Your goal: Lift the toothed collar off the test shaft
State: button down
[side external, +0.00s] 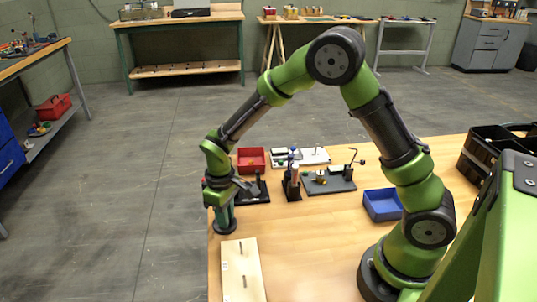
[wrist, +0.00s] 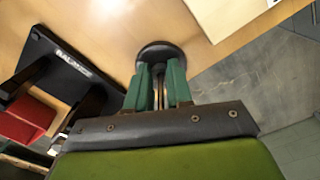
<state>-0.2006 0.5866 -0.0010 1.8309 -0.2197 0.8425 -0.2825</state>
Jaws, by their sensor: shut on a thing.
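My gripper (side external: 223,212) points down at the table's left edge, with its green fingers close together. In the wrist view, the fingers (wrist: 157,88) are shut on a narrow thing that they mostly hide, which I take to be the toothed collar. No teeth can be made out. A dark round base (wrist: 160,52) shows just beyond the fingertips; it also shows below the fingers in the side view (side external: 225,229). I take it for the foot of the test shaft. The shaft itself is largely hidden, and I cannot tell whether the collar is still around it.
A pale wooden board (side external: 233,283) with upright pins lies nearby at the table's left edge. A black lettered stand (wrist: 62,62) is close beside the gripper. A red bin (side external: 251,161), small fixtures and a blue tray (side external: 383,206) stand farther off. The front middle table is clear.

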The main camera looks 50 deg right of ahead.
notch_tip(320, 180, up, 10)
dwell(0.5)
